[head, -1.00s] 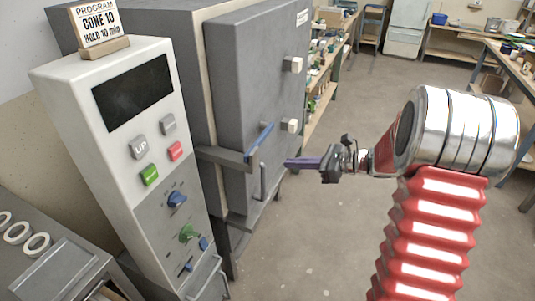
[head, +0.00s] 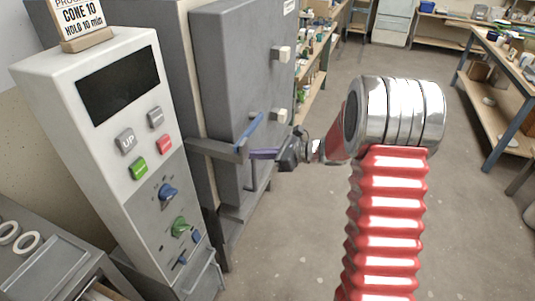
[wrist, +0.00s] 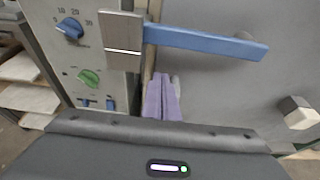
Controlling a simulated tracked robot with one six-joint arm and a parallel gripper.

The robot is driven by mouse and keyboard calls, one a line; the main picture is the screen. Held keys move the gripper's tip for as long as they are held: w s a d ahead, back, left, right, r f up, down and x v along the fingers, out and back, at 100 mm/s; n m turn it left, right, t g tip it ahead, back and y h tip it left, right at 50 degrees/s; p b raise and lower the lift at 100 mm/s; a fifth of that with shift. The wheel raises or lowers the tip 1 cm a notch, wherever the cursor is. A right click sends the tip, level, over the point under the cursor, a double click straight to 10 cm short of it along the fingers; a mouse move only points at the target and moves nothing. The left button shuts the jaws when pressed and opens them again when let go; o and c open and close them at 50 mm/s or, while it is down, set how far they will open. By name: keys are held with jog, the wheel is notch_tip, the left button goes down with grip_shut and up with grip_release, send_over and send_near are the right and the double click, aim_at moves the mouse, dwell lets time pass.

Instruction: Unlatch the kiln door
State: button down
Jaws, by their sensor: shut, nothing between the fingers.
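The grey kiln door (head: 240,65) stands closed against the kiln body as far as I can see. Its latch has a blue handle (head: 250,130) slanting up to the right from a grey bar (head: 213,150). In the wrist view the blue handle (wrist: 205,40) runs rightward from a metal block (wrist: 123,40). My gripper (head: 252,154), with purple fingers, is just below the handle, beside the bar's end. In the wrist view my gripper (wrist: 162,88) points forward below the handle, fingers together and empty. I cannot tell whether the fingers touch the latch.
The white control panel (head: 110,110) with buttons and knobs stands left of the door. A vertical door pull (head: 254,173) is below the latch, and pale knobs (head: 281,54) are on the door. The floor (head: 300,235) at right is clear.

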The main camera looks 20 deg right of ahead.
aim_at(250, 131)
jog(key=shift+d+r, duration=0.15)
jog(key=shift+r, duration=1.9)
jog(key=shift+s+r, duration=0.1)
jog(key=shift+r, duration=0.05)
